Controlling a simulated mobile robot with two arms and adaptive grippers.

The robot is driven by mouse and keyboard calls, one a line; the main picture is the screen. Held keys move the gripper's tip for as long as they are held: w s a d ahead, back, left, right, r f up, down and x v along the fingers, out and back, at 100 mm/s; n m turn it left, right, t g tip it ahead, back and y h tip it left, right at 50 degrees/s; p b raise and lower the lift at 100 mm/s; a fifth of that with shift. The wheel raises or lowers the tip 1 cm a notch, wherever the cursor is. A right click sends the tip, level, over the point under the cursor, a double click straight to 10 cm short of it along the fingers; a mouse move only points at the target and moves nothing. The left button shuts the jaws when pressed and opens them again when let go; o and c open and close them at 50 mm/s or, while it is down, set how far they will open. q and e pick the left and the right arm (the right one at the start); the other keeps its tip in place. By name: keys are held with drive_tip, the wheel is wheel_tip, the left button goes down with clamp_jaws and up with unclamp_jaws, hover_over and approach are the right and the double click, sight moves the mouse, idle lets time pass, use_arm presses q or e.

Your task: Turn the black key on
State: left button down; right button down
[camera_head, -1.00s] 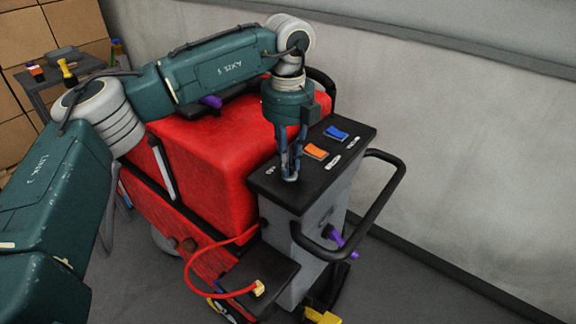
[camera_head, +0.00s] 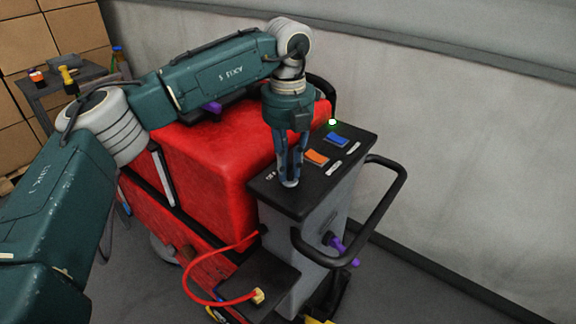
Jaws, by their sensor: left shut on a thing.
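My left gripper (camera_head: 290,180) points straight down at the left part of the black control panel (camera_head: 309,203) on the red scrubber machine (camera_head: 205,165). Its fingers are shut at the panel surface, where the black key sits. The key itself is hidden by the fingertips, with only a small pale round part showing beneath them. A green light (camera_head: 332,123) glows at the panel's far end. My right gripper is not in view.
An orange switch (camera_head: 317,158) and a blue switch (camera_head: 337,141) lie right of the gripper. A black handlebar (camera_head: 385,205) sticks out on the right. A red hose (camera_head: 193,282) curves below. A wall stands behind; cardboard boxes (camera_head: 50,38) are at upper left.

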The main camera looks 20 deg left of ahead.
use_arm(q)
drive_tip(key=shift+w+r, duration=0.1)
drive_tip(key=shift+r, duration=0.1)
drive_tip(key=c, duration=1.7)
unclamp_jaws()
drive_tip(key=shift+o, duration=0.3)
drive_tip(key=shift+f, duration=0.1)
wheel_tip(320, 180, up, 12)
